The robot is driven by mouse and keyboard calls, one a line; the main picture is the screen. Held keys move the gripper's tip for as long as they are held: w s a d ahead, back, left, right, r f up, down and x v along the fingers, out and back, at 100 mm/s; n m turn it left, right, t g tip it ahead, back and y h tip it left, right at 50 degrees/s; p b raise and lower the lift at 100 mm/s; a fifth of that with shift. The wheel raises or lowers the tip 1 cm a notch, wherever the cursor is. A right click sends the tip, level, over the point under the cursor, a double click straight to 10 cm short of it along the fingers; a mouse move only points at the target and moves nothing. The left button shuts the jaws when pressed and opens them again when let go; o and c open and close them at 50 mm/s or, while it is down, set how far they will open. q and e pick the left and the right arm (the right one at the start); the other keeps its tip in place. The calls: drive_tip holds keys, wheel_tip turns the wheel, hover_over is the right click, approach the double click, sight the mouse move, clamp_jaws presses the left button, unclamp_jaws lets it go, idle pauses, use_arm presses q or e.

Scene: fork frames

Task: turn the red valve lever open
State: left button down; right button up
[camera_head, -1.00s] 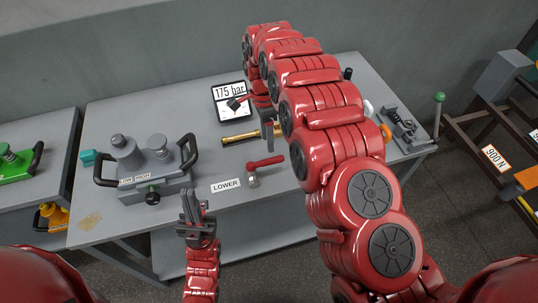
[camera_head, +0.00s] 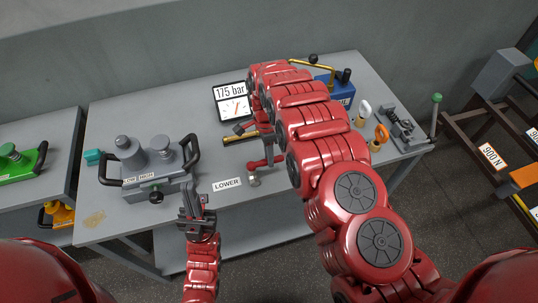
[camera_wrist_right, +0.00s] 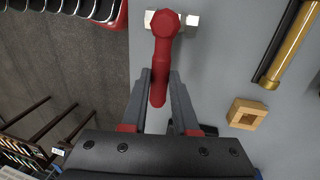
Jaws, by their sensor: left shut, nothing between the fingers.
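The red valve lever (camera_head: 256,164) lies on the grey bench behind the LOWER label, joined to a small silver valve body (camera_head: 253,181). In the right wrist view the lever (camera_wrist_right: 158,92) runs from the silver body (camera_wrist_right: 190,20) down between my right fingers. My right gripper (camera_wrist_right: 160,74) is open around the lever, one finger on each side, with narrow gaps; contact is unclear. In the head view my right gripper (camera_head: 268,158) reaches down at the lever, which it partly covers. My left gripper (camera_head: 192,188) is shut and empty at the bench's front edge, left of the label.
The LOWER label (camera_head: 227,184) lies in front of the valve. A gauge display (camera_head: 232,104) reading 175 bar stands behind. A brass rod (camera_head: 239,137) lies between them. A grey device with black handles (camera_head: 150,168) stands left. A blue box (camera_head: 342,92) is behind my right arm.

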clamp_jaws()
idle(1.0)
